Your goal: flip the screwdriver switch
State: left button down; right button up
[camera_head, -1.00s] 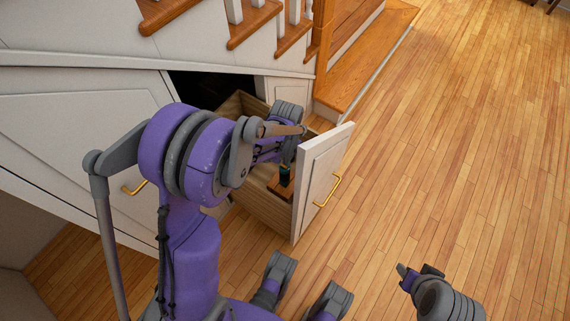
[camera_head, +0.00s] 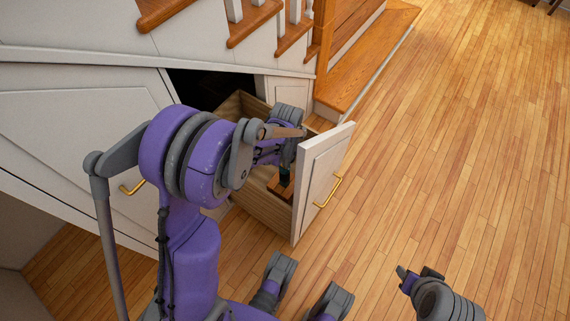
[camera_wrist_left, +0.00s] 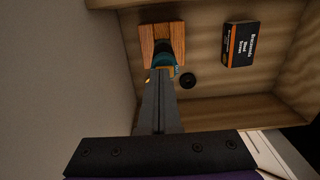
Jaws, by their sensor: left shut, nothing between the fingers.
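The screwdriver (camera_wrist_left: 163,50), teal and black, stands at a wooden block (camera_wrist_left: 177,32) inside the open drawer in the left wrist view. Its switch is too small or hidden to make out. My left gripper (camera_wrist_left: 155,84) is shut and empty, its fingertips close to the screwdriver's near end; I cannot tell whether they touch. In the head view the block (camera_head: 281,187) shows low in the drawer, and my left arm hides most of the tool. My right gripper (camera_head: 417,272) hangs over the floor at lower right, too small to read its opening.
The drawer's white front (camera_head: 322,183) stands open with a brass handle. A black and orange box of screws (camera_wrist_left: 240,44) and a round black piece (camera_wrist_left: 187,81) lie in the drawer. Wooden stairs (camera_head: 362,55) rise behind. The floor to the right is clear.

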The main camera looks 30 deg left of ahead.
pick_arm(q)
notch_tip(320, 180, up, 7)
jog(key=p, duration=0.4)
pick_arm(e)
notch_tip(320, 180, up, 5)
jog(key=shift+r, duration=0.1)
dwell(0.5)
